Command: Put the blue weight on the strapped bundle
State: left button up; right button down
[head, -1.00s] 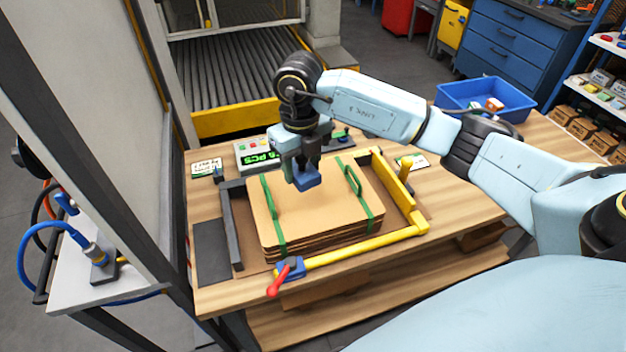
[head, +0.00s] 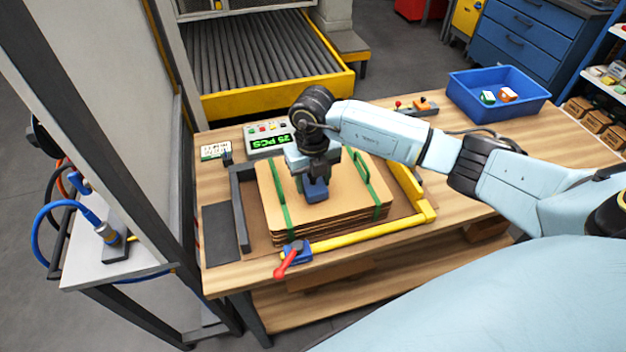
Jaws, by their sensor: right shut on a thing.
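The blue weight (head: 316,190) is a small dark blue block in the middle of the head view. My right gripper (head: 314,180) points down and is shut on it. The strapped bundle (head: 345,207) is a stack of brown cardboard blanks with two green straps (head: 280,205). The weight is over the bundle's top, between the straps; I cannot tell whether it touches the top sheet. My left gripper is not in view.
A yellow frame bar (head: 365,234) with a red-handled clamp (head: 286,261) runs along the bundle's front. A dark grey fence (head: 239,205) stands left of it. A counter display (head: 268,139) is behind. A blue bin (head: 498,96) stands at the back right.

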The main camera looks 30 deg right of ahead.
jog(key=shift+w+f, duration=0.1)
jog(key=shift+f, duration=0.15)
jog(key=shift+f, duration=0.2)
jog(key=c, duration=0.7)
grip_release()
jog(key=shift+o, duration=0.2)
jog(key=shift+r, duration=0.35)
notch_tip(320, 180, up, 12)
jog(key=shift+f, duration=0.2)
